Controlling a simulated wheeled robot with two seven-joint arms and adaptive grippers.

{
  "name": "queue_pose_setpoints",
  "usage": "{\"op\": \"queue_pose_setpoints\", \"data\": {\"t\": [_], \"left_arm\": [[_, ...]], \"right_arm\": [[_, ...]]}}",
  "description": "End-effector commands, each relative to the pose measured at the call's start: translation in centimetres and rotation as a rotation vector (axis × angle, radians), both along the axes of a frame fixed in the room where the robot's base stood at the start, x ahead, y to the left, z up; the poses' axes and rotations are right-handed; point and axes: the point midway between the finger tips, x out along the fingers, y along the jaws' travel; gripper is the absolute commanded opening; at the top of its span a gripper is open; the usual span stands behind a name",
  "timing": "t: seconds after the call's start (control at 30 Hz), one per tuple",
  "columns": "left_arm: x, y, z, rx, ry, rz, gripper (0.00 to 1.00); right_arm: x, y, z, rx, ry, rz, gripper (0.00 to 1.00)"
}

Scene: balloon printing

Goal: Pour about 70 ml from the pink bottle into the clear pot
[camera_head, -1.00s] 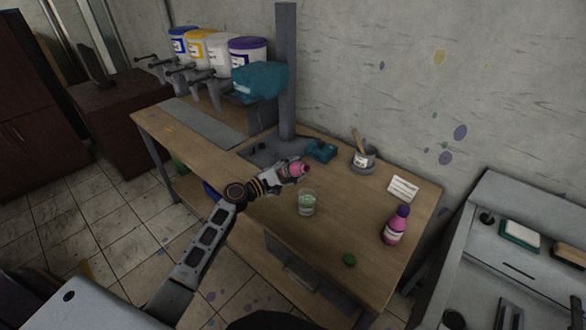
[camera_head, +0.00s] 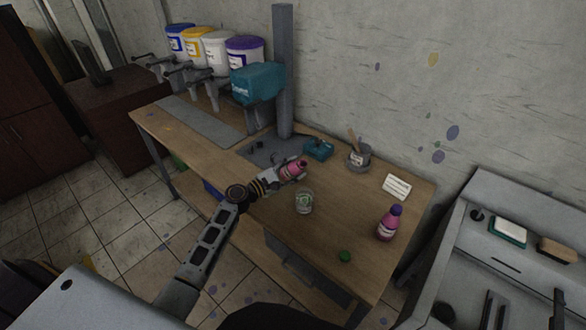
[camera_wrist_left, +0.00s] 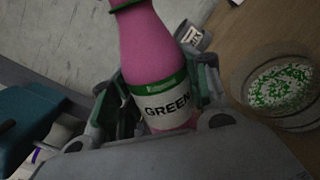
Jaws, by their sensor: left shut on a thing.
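A pink bottle (camera_head: 293,170) with a green band and a white label reading GREEN is in my left gripper (camera_head: 290,174). In the left wrist view the fingers close around the label of the bottle (camera_wrist_left: 150,50). The bottle leans, with its open neck up and to the right in the head view. The clear pot (camera_head: 304,208) stands on the table just in front of the bottle. The pot (camera_wrist_left: 240,92) also shows in the left wrist view, with green and white specks inside. My right gripper is not in view.
A second pink bottle (camera_head: 387,226) with a purple cap stands at the right. A green cap (camera_head: 345,256) lies near the front edge. A white card (camera_head: 397,186), a grey cup (camera_head: 358,160) and a teal box (camera_head: 318,150) stand behind. The table between pot and card is clear.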

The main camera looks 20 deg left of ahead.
Motion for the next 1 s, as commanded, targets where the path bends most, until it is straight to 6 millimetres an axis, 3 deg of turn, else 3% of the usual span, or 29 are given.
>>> {"op": "queue_pose_setpoints", "data": {"t": [1.0], "left_arm": [[-1.0, -1.7, 0.3, -0.258, 0.156, 0.0, 0.17]], "right_arm": [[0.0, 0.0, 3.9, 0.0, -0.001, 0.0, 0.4]]}}
